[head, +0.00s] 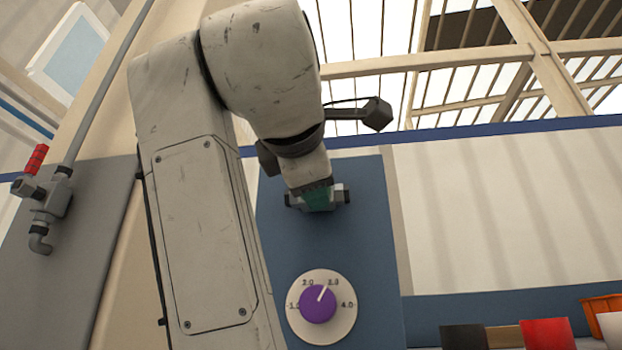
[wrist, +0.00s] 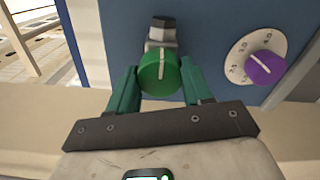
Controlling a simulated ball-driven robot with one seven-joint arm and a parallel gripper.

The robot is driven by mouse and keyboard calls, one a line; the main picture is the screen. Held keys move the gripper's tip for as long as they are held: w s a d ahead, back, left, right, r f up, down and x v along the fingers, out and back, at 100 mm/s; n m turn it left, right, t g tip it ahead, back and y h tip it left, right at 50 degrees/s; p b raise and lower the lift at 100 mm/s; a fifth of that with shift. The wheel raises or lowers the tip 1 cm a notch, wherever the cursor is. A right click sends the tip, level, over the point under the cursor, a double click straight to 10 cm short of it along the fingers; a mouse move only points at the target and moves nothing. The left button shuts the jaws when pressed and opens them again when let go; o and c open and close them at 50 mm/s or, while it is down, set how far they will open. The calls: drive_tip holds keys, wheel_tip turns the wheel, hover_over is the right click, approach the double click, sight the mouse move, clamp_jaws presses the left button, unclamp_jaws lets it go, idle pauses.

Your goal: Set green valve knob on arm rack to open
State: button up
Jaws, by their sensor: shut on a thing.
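The green valve knob (wrist: 160,76) is round, with a pale line that runs nearly up and down in the wrist view. It sits on a grey valve body (wrist: 162,32) fixed to the blue rack panel (wrist: 205,25). My gripper (wrist: 159,66) has its green fingers on either side of the knob and is shut on it. In the head view my gripper (head: 316,198) is at the valve, and the grey valve body (head: 343,193) shows at its side. The knob itself cannot be made out there behind my gripper.
A purple dial (head: 318,306) on a numbered white disc is below the valve, its pointer near 3.0. A red-handled pipe valve (head: 36,160) is on the grey panel at the left. An orange bin (head: 603,305) and a red box (head: 547,334) are at the lower right.

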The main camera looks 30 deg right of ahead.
drive_tip(key=o, duration=1)
drive_tip(key=shift+o, duration=0.2)
drive_tip(key=shift+a, duration=0.1)
drive_tip(key=b+v, duration=0.4)
drive_tip(key=v, duration=0.6)
drive_tip(key=shift+s+a, duration=0.2)
drive_tip(key=shift+s, duration=0.1)
